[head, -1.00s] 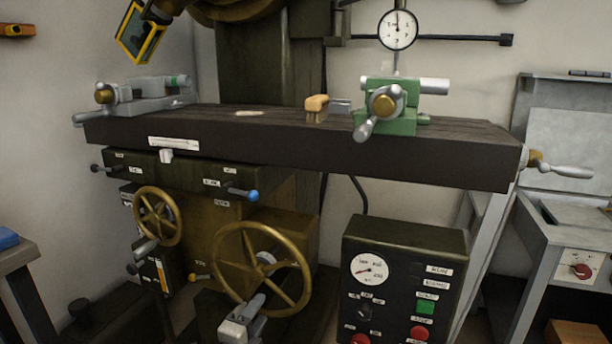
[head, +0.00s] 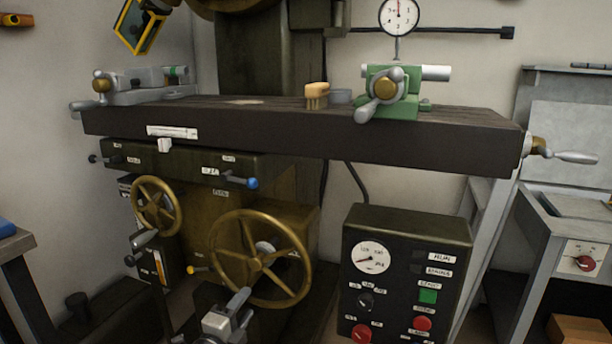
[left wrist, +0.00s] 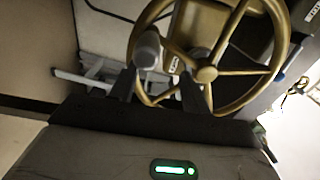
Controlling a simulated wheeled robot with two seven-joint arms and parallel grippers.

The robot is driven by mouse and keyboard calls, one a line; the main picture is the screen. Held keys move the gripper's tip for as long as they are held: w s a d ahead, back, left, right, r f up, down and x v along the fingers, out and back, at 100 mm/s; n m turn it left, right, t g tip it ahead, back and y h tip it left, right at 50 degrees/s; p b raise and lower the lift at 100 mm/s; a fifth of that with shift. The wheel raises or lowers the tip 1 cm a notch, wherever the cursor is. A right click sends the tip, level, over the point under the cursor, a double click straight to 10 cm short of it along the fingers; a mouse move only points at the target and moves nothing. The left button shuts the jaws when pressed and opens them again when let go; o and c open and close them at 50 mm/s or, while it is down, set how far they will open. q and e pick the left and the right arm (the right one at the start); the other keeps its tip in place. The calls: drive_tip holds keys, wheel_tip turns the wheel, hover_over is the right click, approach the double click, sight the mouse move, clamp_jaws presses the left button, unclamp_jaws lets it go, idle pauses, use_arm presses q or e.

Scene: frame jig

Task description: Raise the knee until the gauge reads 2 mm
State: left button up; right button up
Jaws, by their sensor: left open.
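The dial gauge (head: 398,16) stands above the green vise on the machine table, cut by the top edge of the head view. Its red needle points about straight up; the numerals are too small to read surely. A large brass handwheel (head: 246,262) is low on the knee (head: 222,212). My left gripper (head: 236,304) is open in front of the wheel's lower rim. In the left wrist view, the brass wheel (left wrist: 208,74) lies beyond the fingers, and a grey rounded handle (left wrist: 147,46) shows near the left finger. I cannot tell whether they touch. My right gripper is not in view.
A smaller brass handwheel (head: 157,205) is at the left. A control box (head: 405,270) with buttons stands right of the large wheel. A grey bench (head: 545,240) is at far right.

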use_arm(q)
drive_tip(key=shift+w+a+f+b, duration=0.25)
drive_tip(key=shift+a+f+b, duration=0.2)
drive_tip(key=shift+a+b, duration=0.2)
drive_tip(key=shift+w+a+f+b, duration=0.2)
drive_tip(key=shift+a+f+b, duration=0.2)
drive_tip(key=shift+a+b, duration=0.15)
drive_tip(key=shift+w+a+f, duration=0.1)
drive_tip(key=shift+a+f, duration=0.05)
drive_tip(key=shift+a, duration=0.15)
clamp_jaws()
